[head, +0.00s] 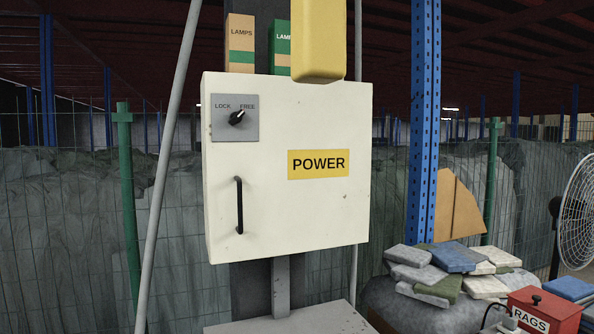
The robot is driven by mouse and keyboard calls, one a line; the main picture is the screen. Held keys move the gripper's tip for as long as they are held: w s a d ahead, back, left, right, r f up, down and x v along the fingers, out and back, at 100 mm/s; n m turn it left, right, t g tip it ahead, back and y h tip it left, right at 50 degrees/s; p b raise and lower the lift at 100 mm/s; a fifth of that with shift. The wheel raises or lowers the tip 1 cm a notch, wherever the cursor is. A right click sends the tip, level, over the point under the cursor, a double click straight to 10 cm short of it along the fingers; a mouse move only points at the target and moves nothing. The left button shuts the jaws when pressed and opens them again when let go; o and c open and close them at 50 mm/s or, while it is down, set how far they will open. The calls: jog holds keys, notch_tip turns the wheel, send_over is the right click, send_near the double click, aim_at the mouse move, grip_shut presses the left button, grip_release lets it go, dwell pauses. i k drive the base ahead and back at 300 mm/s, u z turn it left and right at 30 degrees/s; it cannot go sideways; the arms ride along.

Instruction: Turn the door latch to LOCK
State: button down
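The door latch (237,118) is a black knob on a grey plate (221,131) at the upper left of the white cabinet door (290,215). The plate reads LOCK on the left and FREE on the right. The knob's pointer tilts up and right, toward FREE. A black vertical handle (240,206) is below the plate. The door carries a yellow POWER label (318,164) and looks shut. My gripper is not in view.
Folded cloths (455,258), a red RAGS box (540,312) and a fan (577,205) are at right. The space before the door looks clear.

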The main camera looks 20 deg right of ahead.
aim_at(235, 118)
jog(key=k, duration=1.6)
jog(key=z, duration=0.65)
jog(key=i, duration=1.9)
jog(key=u, duration=2.3)
jog(key=i, duration=1.45)
